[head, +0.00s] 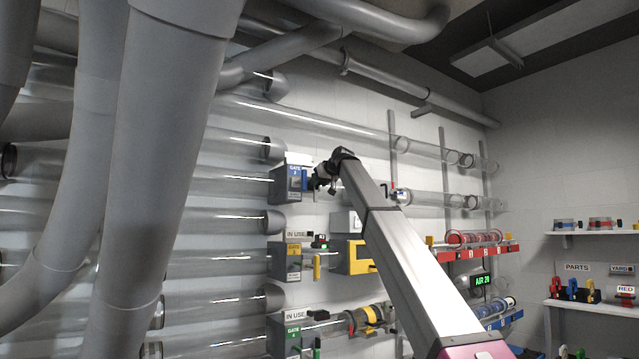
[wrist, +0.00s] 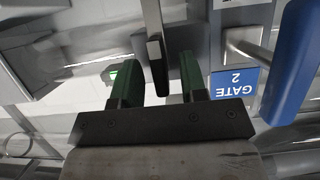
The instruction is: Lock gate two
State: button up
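The gate two box (head: 286,187), grey with a blue label, sits on the clear tube at the middle of the wall in the head view. In the wrist view its blue "GATE 2" label (wrist: 237,82) appears upside down, beside a blue handle (wrist: 292,62) at the right. My gripper (head: 322,182) is just right of the box in the head view. In the wrist view my gripper (wrist: 158,75) has two dark green fingers standing apart. A thin dark metal bar with a grey block (wrist: 154,48) shows between them; I cannot tell whether it touches a finger.
Below is a gate box with a yellow label (head: 293,250) and a yellow handle, and lower still one with a green label (head: 293,335). "IN USE" signs hang by both. Large grey pipes (head: 165,150) fill the left. Red (head: 478,254) and blue racks and parts shelves stand right.

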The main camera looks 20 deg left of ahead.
grip_shut()
jog(key=shift+m, duration=0.3)
jog(key=m, duration=0.1)
jog(key=m+g+y, duration=0.1)
jog(key=shift+w+d+f+m+g, duration=0.1)
jog(key=shift+w+d+m+g, duration=0.05)
jog(key=shift+m+g, duration=0.15)
jog(key=m+y, duration=0.1)
jog(key=m, duration=0.1)
jog(key=m+g+y, duration=0.1)
jog(key=m, duration=0.1)
jog(key=m+y, duration=0.2)
jog(key=shift+w+d+f+m+g, duration=0.1)
jog(key=shift+d+f+m+g, duration=0.05)
jog(key=shift+f+m+g, duration=0.2)
jog(key=shift+m+y, duration=0.9)
jog(key=shift+m, duration=0.85)
jog(key=shift+f, duration=0.1)
